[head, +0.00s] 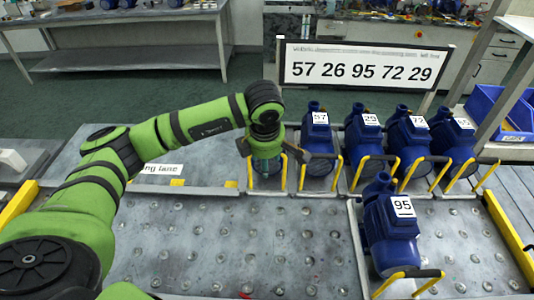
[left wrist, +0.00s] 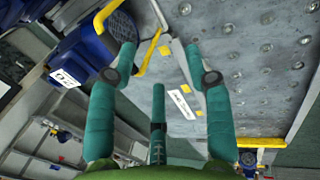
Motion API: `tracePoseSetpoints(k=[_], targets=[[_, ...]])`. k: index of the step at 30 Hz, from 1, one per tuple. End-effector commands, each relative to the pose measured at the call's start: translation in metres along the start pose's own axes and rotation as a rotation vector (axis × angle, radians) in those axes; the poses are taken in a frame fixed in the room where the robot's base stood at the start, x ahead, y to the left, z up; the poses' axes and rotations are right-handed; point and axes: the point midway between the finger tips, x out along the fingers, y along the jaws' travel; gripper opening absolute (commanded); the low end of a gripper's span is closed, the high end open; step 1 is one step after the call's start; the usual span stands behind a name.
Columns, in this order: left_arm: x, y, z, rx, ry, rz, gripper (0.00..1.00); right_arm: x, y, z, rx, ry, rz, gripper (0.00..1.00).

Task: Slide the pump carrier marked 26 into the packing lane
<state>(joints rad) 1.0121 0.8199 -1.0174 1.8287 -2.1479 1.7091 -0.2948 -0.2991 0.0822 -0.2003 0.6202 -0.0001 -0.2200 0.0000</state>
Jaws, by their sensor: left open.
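I cannot find the number 26 on any pump label in view. My left gripper (head: 271,152) is open and points down over the left end of the pump row, beside the pump marked 57 (head: 316,140). A yellow handle (head: 284,172) shows just under it; what it belongs to is mostly hidden by the gripper. A partly covered white label ending in "lane" (head: 163,169) lies left of the gripper. My right gripper is not in view.
Pumps marked 29 (head: 369,140) and 72 (head: 411,140) and another, unclear, one (head: 456,145) stand to the right. Pump 95 (head: 391,236) stands in front. A board (head: 364,66) reads 57 26 95 72 29. The studded table (head: 240,245) is clear at front left.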

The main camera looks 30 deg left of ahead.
Motion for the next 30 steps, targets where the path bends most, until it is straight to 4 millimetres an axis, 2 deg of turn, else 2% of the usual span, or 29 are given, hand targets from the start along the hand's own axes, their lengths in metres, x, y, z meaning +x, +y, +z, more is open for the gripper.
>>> tracePoseSetpoints(k=[12, 14, 15, 22, 25, 30], targets=[[0.022, 0.082, 0.001, -0.005, -0.001, 0.001, 0.51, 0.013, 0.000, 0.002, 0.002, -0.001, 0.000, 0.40], [0.028, 0.090, 0.001, -0.002, -0.001, -0.001, 0.51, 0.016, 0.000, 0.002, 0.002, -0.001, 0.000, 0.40], [0.041, 0.081, 0.000, 0.003, 0.001, -0.004, 0.51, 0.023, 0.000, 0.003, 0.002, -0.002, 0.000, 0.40], [0.077, 0.067, 0.000, 0.001, -0.001, 0.000, 0.51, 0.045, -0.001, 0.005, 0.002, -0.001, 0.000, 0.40], [0.087, 0.068, 0.000, 0.000, -0.001, 0.001, 0.51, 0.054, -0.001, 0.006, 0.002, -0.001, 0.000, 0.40], [0.094, 0.069, 0.000, 0.001, -0.001, 0.001, 0.51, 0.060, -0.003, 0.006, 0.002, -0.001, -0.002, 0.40]])
